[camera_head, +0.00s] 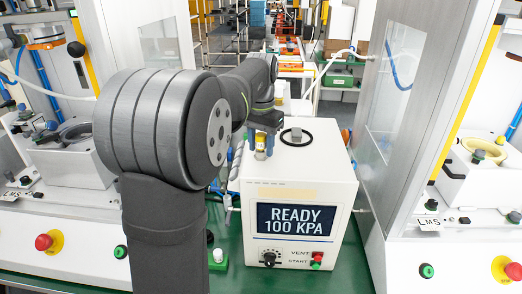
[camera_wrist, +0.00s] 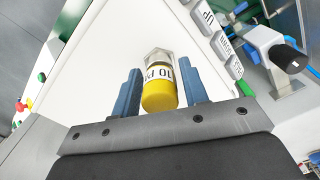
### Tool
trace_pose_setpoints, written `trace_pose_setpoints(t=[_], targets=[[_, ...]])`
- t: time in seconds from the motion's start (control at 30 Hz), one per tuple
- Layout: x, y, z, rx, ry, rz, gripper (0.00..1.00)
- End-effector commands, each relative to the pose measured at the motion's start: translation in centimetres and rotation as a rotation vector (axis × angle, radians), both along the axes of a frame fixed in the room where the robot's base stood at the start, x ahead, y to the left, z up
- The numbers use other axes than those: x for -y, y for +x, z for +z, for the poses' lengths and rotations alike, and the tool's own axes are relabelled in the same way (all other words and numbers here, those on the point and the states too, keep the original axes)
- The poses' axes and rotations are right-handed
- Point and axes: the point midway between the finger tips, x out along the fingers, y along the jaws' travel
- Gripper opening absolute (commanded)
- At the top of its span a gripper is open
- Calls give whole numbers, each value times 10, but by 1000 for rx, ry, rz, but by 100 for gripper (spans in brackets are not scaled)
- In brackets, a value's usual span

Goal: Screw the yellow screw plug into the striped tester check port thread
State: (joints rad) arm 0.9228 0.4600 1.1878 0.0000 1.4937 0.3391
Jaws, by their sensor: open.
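A yellow plug (camera_wrist: 160,98) with a white lettered band and a metal hexagonal end shows between my gripper's fingers in the wrist view. My gripper (camera_wrist: 161,85) is open, with one blue finger on each side of it and visible gaps. The tester (camera_head: 297,180) is a white box reading "READY 100 KPA". In the head view my gripper (camera_head: 263,138) is pointed down over the left part of its top. A small fitting shows just below the fingers, too small to make out. Whether the plug sits in a thread is hidden, and no stripes are clear.
A grey block (camera_head: 296,135) inside a black ring stands on the tester top, right of my gripper. A metal fitting with a black end (camera_wrist: 287,57) and blue tube is beside the box in the wrist view. White machines with red buttons (camera_head: 44,242) flank the green bench.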

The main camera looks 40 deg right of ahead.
Motion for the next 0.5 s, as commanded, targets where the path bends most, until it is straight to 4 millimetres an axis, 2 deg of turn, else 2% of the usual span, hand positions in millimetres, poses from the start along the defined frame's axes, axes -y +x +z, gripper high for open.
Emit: trace_pose_setpoints(t=[0.33, 0.5], targets=[[0, 0, 0, 0, 0, 44, 40], [0, 0, 0, 0, 0, 153, 40]])
